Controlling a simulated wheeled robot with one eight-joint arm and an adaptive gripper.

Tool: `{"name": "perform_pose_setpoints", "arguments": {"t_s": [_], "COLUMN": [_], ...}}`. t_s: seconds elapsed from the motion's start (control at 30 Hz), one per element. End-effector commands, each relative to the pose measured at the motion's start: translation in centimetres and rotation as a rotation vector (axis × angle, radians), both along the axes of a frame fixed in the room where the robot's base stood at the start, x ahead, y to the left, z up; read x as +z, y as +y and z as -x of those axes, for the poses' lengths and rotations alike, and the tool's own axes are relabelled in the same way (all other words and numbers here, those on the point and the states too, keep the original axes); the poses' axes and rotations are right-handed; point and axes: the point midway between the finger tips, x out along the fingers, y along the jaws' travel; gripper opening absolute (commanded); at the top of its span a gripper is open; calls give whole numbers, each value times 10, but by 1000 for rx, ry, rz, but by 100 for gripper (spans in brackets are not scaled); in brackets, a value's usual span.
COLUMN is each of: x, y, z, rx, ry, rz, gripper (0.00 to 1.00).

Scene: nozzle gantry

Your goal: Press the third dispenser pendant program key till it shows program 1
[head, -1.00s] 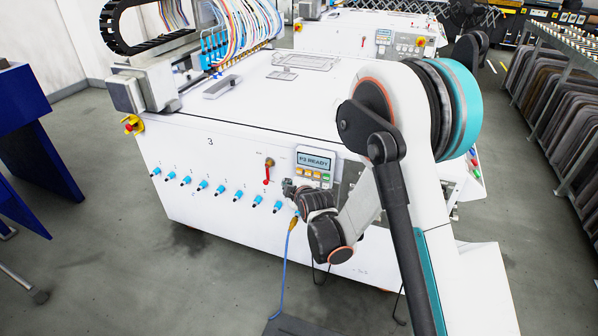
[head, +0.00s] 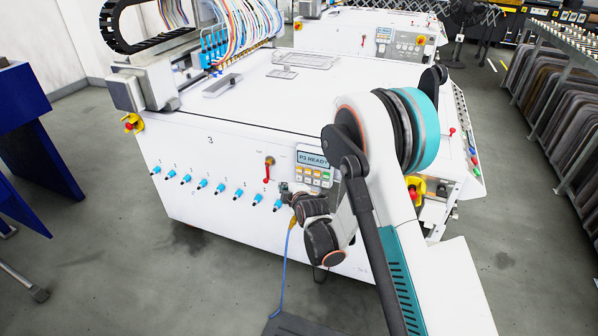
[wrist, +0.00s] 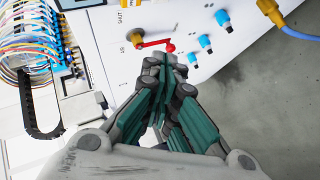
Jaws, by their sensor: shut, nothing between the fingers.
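The dispenser pendant (head: 315,168) is on the front of the white machine marked 3, in the head view. Its screen (head: 313,158) appears to read "P3 READY". Rows of small orange, white and green keys (head: 314,176) sit under the screen; their labels are too small to read. My gripper (head: 285,189) is below and left of the pendant, in front of the panel and apart from the keys. In the wrist view my gripper (wrist: 168,62) is shut and empty, with its tips near the red lever (wrist: 155,44).
The red-handled valve (head: 267,172) is just left of the pendant. A row of blue fittings (head: 220,189) runs along the panel, and a blue cable (head: 284,265) hangs below. A red emergency stop (head: 413,194) is to the right, behind my arm.

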Motion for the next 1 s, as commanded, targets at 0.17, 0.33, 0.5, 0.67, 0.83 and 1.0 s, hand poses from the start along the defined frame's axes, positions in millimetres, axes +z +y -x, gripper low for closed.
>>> {"name": "perform_pose_setpoints", "arguments": {"t_s": [0.17,0.33,0.5,0.67,0.83,1.0], "x": [0,0,0,0,0,0], "y": [-9,-15,-20,-21,-21,-21], "z": [-24,-42,-55,-59,-60,-60], "rx": [-2,-1,-1,0,0,0], "ry": [0,0,0,0,0,0], "rz": [1,0,0,1,1,1], "gripper": [0,0,0,0,0,0]}}
